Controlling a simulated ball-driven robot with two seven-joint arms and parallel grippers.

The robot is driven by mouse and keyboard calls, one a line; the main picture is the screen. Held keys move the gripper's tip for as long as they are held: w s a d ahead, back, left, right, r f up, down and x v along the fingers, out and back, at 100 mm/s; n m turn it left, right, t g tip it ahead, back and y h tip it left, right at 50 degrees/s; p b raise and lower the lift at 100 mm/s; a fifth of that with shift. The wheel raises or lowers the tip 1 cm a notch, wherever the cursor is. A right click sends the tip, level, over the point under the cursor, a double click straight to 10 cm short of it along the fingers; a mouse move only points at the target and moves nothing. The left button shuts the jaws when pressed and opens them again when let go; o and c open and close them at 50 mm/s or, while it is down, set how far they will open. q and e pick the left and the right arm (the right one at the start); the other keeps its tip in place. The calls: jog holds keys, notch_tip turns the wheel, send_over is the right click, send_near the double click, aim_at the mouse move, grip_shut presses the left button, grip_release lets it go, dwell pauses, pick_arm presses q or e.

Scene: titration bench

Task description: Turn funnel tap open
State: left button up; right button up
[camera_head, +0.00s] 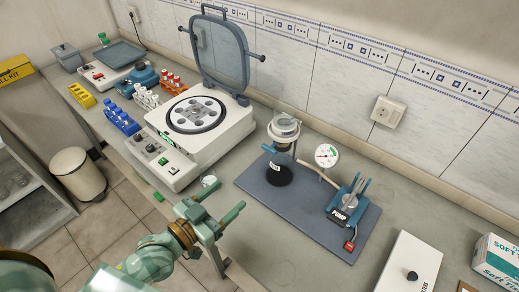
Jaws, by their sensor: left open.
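The filter funnel (284,128) is a clear cup with a metal rim, upright on top of a dark flask (278,172) on the grey-blue mat. A small blue piece, which looks like the tap (268,148), sticks out to the left at the funnel's neck. Whether it is open or closed is too small to tell. My left gripper (228,196) is open and empty, with its two green fingers spread. It is in front and to the left of the flask, apart from the funnel and tap. My right gripper is not in view.
A pump (347,205) and a round gauge (326,155) stand right of the flask, joined by a hose. A white centrifuge (215,135) with a raised lid stands at the left. A small white cap (209,181) lies near my gripper. A white box (408,264) is at the right.

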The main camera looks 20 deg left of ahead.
pick_arm(q)
send_near(267, 150)
jog(key=shift+n+t, duration=0.4)
jog(key=x, duration=0.8)
jog(key=shift+d+f, duration=0.15)
jog(key=shift+f, duration=0.05)
jog(key=shift+c, duration=0.3)
jog(key=c, duration=0.9)
